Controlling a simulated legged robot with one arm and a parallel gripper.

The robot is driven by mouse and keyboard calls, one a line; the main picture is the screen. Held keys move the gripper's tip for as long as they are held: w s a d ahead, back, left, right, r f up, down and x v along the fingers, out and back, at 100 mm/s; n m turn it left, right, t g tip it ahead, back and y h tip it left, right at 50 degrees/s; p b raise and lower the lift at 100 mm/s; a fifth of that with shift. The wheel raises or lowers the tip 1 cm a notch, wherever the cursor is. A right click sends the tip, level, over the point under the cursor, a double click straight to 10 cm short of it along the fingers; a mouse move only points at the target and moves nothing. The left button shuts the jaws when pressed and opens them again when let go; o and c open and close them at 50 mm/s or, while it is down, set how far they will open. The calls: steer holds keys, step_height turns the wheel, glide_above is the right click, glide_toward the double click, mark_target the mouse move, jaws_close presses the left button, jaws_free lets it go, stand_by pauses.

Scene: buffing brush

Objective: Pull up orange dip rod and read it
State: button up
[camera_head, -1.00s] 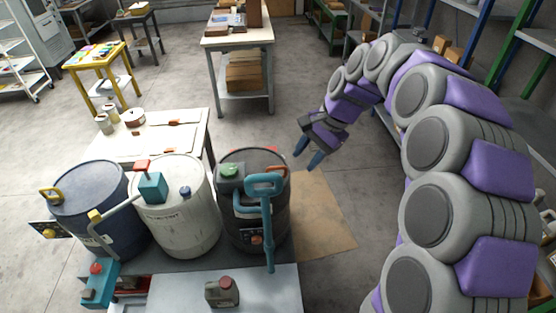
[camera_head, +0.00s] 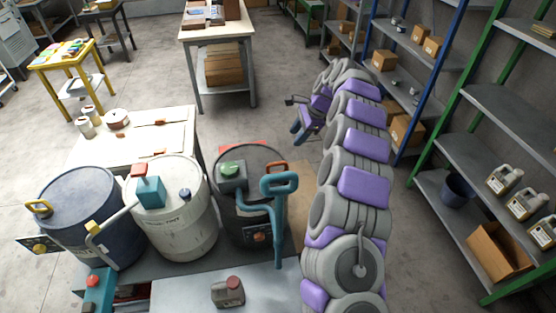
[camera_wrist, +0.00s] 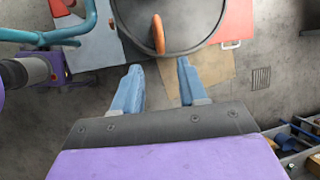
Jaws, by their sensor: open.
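The orange dip rod shows as an orange loop handle (camera_wrist: 158,34) on top of the dark drum in the wrist view. In the head view its orange top (camera_head: 277,166) shows at the drum's back right; the rest is hidden. The dark drum (camera_head: 240,211) is upright, with a green-capped grey box and a teal pump on it. My gripper (camera_wrist: 159,66) is open and empty, its blue fingers pointing toward the drum rim, one to each side of the loop's line, with a gap before it. In the head view my gripper (camera_head: 298,131) is beyond and right of the drum.
A white drum (camera_head: 178,215) and a blue drum (camera_head: 87,217) stand left of the dark drum. The teal pump handle (camera_head: 279,185) rises at its right front. Green and blue shelving (camera_head: 500,100) stands on the right.

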steer(key=b, duration=0.1)
glide_above(281, 163)
steer(key=d, duration=0.3)
step_height(281, 163, down, 9)
steer(key=a+f, duration=0.3)
steer(key=f, duration=0.1)
steer(key=shift+a+f+b, duration=0.35)
steer(key=shift+a+f, duration=0.05)
steer(key=shift+d, duration=0.6)
steer(key=c, duration=0.3)
steer(key=shift+a, duration=0.4)
steer(key=c, duration=0.5)
steer(key=shift+d, duration=0.1)
jaws_close()
